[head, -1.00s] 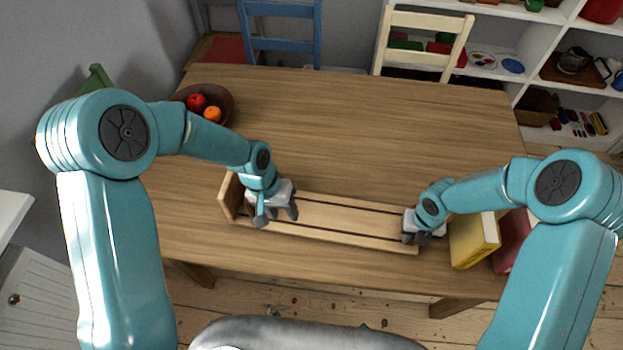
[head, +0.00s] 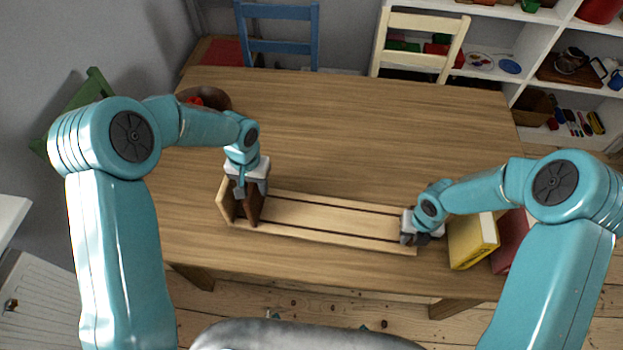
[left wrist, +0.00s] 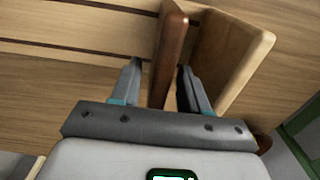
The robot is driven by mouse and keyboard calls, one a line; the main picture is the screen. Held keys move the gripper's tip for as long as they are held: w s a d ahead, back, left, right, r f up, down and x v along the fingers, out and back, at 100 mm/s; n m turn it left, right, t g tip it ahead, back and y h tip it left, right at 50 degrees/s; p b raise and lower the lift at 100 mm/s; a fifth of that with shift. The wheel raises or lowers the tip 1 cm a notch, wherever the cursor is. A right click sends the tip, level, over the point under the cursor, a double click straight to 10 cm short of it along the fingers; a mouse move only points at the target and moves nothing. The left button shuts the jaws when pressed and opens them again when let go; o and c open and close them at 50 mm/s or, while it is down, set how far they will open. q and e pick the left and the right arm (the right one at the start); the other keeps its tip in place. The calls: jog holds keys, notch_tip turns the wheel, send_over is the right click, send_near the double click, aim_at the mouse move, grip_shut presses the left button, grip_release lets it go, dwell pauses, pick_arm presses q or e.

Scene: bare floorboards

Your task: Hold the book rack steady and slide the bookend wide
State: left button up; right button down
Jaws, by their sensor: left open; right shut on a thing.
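The light wooden book rack (head: 330,217) lies along the table, with an upright end board (head: 225,202) at its left end. A dark brown bookend (head: 252,206) stands on the rack close to that end board. My left gripper (head: 252,185) is above the bookend, fingers pointing down. In the left wrist view, my open left gripper (left wrist: 158,85) has one finger on each side of the bookend (left wrist: 168,55), with the pale end board (left wrist: 235,55) beyond one finger. My right gripper (head: 415,238) is shut on the right end of the rack; its fingertips are partly hidden.
A yellow book (head: 470,240) and a red book (head: 510,240) stand right of my right gripper. A bowl (head: 222,101) with red fruit is at the back left, partly behind my left arm. The table (head: 350,130) behind the rack is clear.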

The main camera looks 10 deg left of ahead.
pick_arm(q)
jog(key=shift+f, duration=0.6)
grip_shut()
jog(key=d, duration=1.5)
jog(key=shift+s+d, duration=0.2)
jog(key=shift+s, duration=0.2)
pick_arm(e)
jog(key=shift+a, duration=0.1)
pick_arm(q)
grip_release()
